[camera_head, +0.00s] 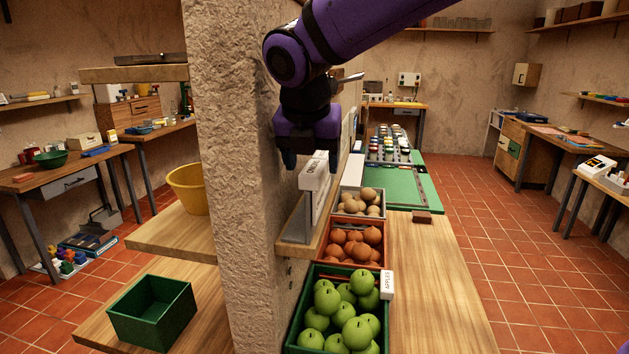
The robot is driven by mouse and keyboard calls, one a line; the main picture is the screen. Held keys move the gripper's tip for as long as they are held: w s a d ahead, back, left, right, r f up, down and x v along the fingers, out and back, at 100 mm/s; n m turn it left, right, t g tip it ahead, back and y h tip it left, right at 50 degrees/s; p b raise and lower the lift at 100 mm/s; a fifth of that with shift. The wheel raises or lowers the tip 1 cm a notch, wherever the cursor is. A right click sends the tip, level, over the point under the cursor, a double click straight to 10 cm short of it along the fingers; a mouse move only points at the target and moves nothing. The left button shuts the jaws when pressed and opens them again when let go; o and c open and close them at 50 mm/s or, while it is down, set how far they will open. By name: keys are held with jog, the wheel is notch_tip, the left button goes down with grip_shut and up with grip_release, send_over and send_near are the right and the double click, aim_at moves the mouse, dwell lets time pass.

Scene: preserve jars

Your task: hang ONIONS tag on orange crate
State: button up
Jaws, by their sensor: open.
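The far finger is partly hidden. The orange crate (385,247) holds several orange-brown onions (352,244). It sits on the wooden counter to the right of and below the tag, between two other crates. No tag shows on its visible rim.
A green crate of apples (296,325) is nearest, with a white APPLES tag (387,285) on its right rim. A crate of potatoes (361,203) stands behind the onions. A small brown block (422,217) lies on the counter (432,285). The stone wall (247,200) closely borders my gripper's left.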

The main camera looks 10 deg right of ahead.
aim_at(313, 166)
jog(key=x, duration=0.4)
jog(key=shift+c, duration=0.2)
jog(key=c, duration=1)
jog(key=shift+o, duration=0.2)
jog(key=shift+r, duration=0.1)
jog(key=shift+r, duration=0.6)
notch_tip(313, 166, up, 2)
jog(key=shift+r, duration=0.25)
jog(key=s+d, duration=0.1)
jog(key=d, duration=0.6)
jog(key=s+d+r, duration=0.1)
jog(key=s+d, duration=0.1)
jog(key=d, duration=0.6)
jog(key=shift+s+d, duration=0.3)
jog(key=shift+d, duration=0.05)
